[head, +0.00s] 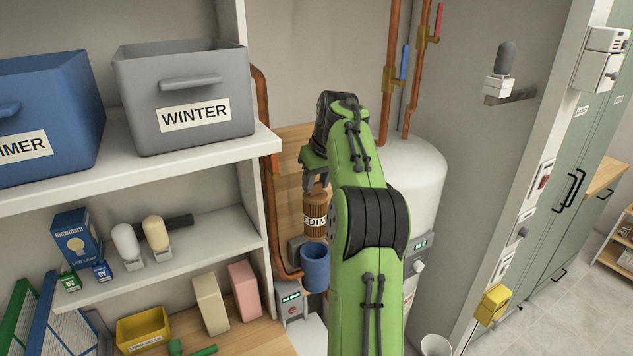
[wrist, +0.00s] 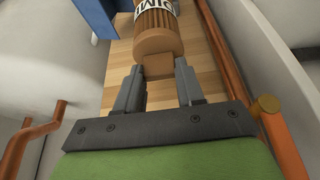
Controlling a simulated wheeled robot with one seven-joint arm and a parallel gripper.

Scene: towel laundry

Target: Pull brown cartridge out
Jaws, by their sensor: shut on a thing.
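The brown cartridge (head: 315,215) is ribbed, with a white label partly reading "DIM". In the head view it hangs upright above a blue cup-shaped housing (head: 315,268), in front of a wooden board. In the wrist view the cartridge (wrist: 157,28) shows its ribbed body and a plain brown end tab. My gripper (wrist: 160,72) is shut on that tab, one finger on each side. In the head view my gripper (head: 315,180) is at the cartridge's top, partly hidden by my green arm. A gap shows between cartridge and housing.
Copper pipes (head: 268,160) run close to the left of the board. A white tank (head: 415,185) stands close to the right. A shelf (head: 150,165) with a grey "WINTER" bin (head: 185,95) and a blue bin (head: 45,115) is at left.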

